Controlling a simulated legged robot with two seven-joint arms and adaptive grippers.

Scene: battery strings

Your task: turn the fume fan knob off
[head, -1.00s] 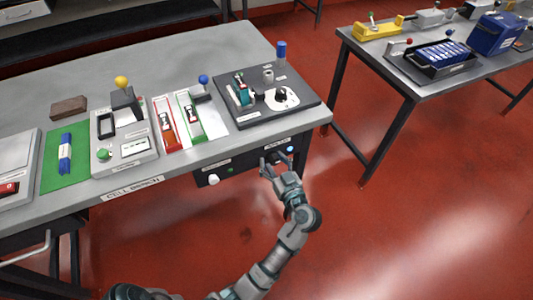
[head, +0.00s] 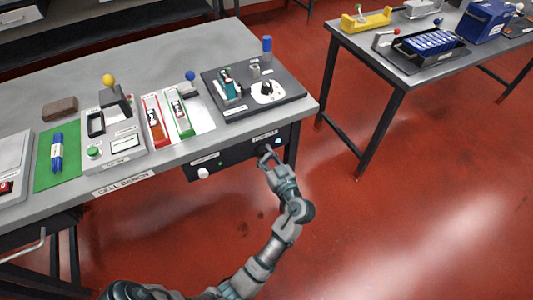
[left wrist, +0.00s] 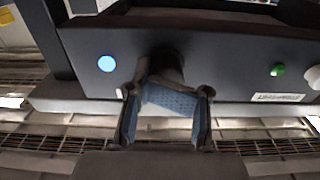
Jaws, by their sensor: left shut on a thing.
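The dark fume fan knob (left wrist: 166,64) sticks out from the dark control panel (left wrist: 225,55) in the left wrist view. My left gripper (left wrist: 168,94) has one finger on each side of the knob and is shut on it. In the head view my left gripper (head: 267,160) is at the panel's front, below the bench edge, and largely hides the knob. A lit blue lamp (left wrist: 106,63) sits beside the knob and also shows in the head view (head: 278,141). The knob's pointer direction cannot be made out. My right gripper is not in view.
The panel also carries a white knob (head: 203,173) and a green button (left wrist: 277,70). Above is the cell bench (head: 215,150) with trays, fixtures and a black board (head: 285,100). A second table (head: 400,80) stands at right. The red floor between them is clear.

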